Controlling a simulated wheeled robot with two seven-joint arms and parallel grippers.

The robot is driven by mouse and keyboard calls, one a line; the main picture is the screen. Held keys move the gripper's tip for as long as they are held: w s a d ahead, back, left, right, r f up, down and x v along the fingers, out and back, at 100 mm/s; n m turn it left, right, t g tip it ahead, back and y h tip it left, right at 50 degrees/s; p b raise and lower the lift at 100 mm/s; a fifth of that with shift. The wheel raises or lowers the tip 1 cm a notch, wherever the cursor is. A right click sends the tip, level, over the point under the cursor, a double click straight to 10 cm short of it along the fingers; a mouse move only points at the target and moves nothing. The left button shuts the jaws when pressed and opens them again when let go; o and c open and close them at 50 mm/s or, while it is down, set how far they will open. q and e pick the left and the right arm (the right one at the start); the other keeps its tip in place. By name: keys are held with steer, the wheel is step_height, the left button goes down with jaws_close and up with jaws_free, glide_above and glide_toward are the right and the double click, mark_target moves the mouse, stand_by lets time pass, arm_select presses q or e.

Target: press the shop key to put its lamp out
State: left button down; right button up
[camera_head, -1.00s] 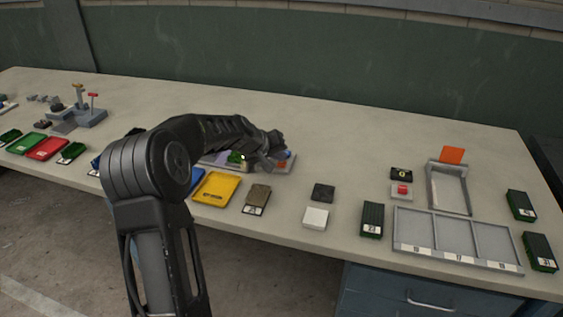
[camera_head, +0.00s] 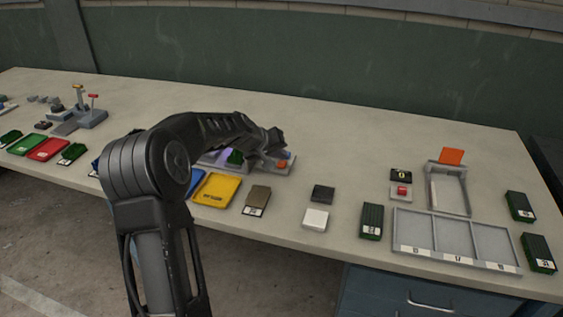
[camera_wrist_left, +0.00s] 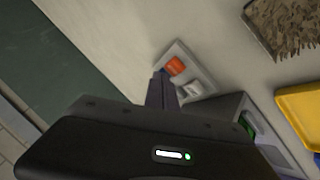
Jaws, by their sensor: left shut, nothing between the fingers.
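A small grey key panel (camera_head: 290,166) stands on the table, partly behind my left gripper. It carries an orange key (camera_head: 282,163), which also shows in the left wrist view (camera_wrist_left: 175,65). A pale key (camera_wrist_left: 192,88) sits beside the orange one. A bit of blue shows by the fingertips. I cannot read any label, so I cannot tell which is the shop key, nor whether a lamp is lit. My left gripper (camera_wrist_left: 161,76) is shut and empty, its tips over the panel's edge beside the orange key. I cannot tell whether they touch. My right gripper is not in view.
A grey fixture with a green piece (camera_head: 235,157) stands left of the panel. A yellow tray (camera_head: 216,188) and a brown-topped block (camera_head: 257,198) lie in front. A grey divided tray (camera_head: 455,238) lies at right. The table behind the panel is clear.

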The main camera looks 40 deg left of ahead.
mark_target(280, 164)
arm_select(q)
steer(key=shift+r, duration=0.1)
steer(key=shift+r+p, duration=1.9)
steer(key=shift+r, duration=1)
